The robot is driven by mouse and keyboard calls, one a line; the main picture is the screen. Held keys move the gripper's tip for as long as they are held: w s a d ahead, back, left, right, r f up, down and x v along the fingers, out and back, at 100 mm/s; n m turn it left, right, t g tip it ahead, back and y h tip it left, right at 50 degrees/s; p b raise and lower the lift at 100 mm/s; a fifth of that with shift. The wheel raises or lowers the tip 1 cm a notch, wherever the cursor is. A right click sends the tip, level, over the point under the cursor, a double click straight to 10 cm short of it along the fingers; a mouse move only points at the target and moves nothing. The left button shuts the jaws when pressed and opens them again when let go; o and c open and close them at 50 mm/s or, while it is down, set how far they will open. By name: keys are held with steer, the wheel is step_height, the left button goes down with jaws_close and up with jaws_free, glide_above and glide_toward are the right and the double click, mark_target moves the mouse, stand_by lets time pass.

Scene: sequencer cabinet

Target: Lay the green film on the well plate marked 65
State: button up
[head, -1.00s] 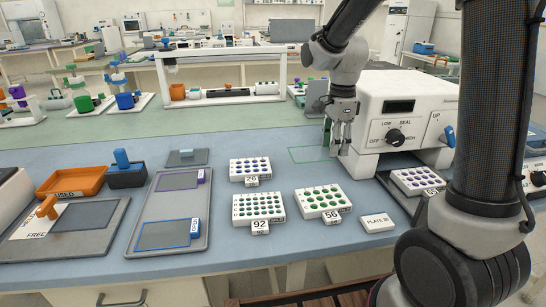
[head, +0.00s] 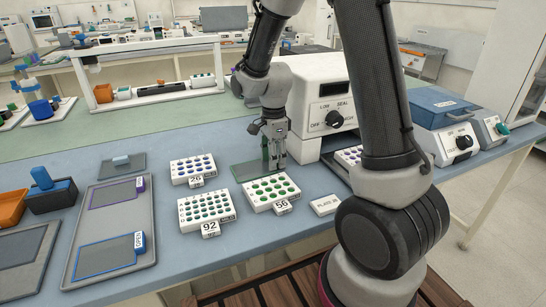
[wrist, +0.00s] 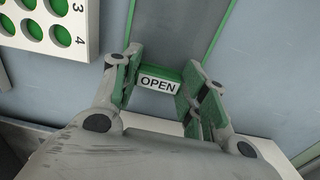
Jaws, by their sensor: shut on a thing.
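My gripper (head: 275,139) is shut on the green film's tab (wrist: 158,79), marked OPEN, left of the white sealer. The green film (head: 247,171) shows as a green patch behind plate 56; whether it touches the bench is unclear. In the wrist view the film (wrist: 172,32) is a grey sheet with green edges, stretching away from the jaws. A plate with purple wells (head: 348,154) stands at the sealer's front, partly hidden by my arm; its number cannot be read now. Plate 56 (head: 271,192) has green wells and also shows in the wrist view (wrist: 88,32).
Plate 26 (head: 194,168) and plate 92 (head: 207,208) stand left of plate 56. A grey tray (head: 152,220) holds purple-edged and blue-edged films. The white sealer (head: 322,95) stands right of my gripper. A flat PLATE tag (head: 325,205) lies near the front edge.

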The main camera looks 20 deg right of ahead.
steer(key=shift+o, duration=1.4)
steer(key=shift+f, duration=0.15)
steer(key=o, duration=0.5)
steer(key=shift+c, duration=0.2)
